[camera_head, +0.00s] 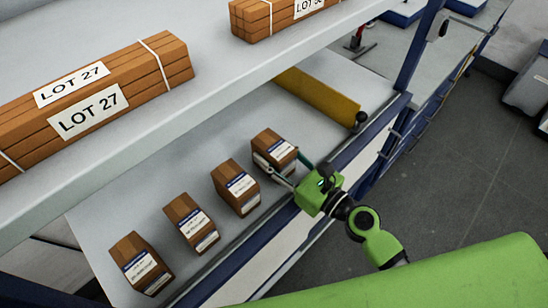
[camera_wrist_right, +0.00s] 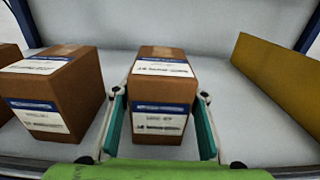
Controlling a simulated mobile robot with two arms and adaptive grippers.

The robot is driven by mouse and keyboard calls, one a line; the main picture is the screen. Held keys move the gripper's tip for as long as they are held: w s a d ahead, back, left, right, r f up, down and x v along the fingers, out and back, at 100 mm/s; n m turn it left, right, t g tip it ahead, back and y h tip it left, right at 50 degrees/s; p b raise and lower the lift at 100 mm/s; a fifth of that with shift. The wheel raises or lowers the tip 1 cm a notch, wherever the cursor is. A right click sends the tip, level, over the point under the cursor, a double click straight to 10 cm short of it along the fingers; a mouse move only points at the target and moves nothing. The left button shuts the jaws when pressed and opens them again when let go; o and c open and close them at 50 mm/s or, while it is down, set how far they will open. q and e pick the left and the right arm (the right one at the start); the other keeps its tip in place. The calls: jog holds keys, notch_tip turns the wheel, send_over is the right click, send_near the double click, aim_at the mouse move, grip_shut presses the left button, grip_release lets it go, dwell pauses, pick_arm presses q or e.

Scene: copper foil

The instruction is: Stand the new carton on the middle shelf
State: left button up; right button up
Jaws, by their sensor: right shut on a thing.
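A brown carton (camera_head: 271,142) with white and blue labels stands upright on the grey shelf (camera_head: 140,205) at the right end of a row of cartons. My right gripper (camera_head: 280,157) reaches in from the shelf's front edge and is shut on this carton, one finger on each side. In the right wrist view the carton (camera_wrist_right: 161,92) is between the two teal finger pads, label facing me. Its base looks to be on or very near the shelf; any small gap is hidden. My left gripper is not in view.
Several similar cartons (camera_head: 236,188) stand to the left, the nearest (camera_wrist_right: 62,88) close to my left-hand finger. A yellow divider (camera_head: 318,97) stands to the right, with bare shelf between. An upper shelf (camera_head: 235,80) carrying strapped LOT 27 bundles (camera_head: 95,90) overhangs the back.

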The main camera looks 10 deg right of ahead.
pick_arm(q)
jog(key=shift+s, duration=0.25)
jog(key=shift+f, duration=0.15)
pick_arm(e)
jog(key=shift+f, duration=0.1)
jog(key=o, duration=1)
jog(key=shift+f, duration=0.1)
jog(key=o, duration=0.4)
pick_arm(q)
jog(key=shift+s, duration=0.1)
pick_arm(e)
jog(key=b+v, duration=0.5)
jog(key=v, duration=0.5)
jog(key=shift+s+d+f+b, duration=0.15)
jog(key=shift+s+d+b, duration=0.05)
jog(key=shift+b, duration=0.15)
pick_arm(q)
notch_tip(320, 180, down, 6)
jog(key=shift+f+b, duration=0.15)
jog(key=shift+b, duration=0.15)
pick_arm(e)
jog(key=shift+s+d+r, duration=0.3)
jog(key=shift+s+d, duration=0.1)
jog(key=shift+s, duration=0.25)
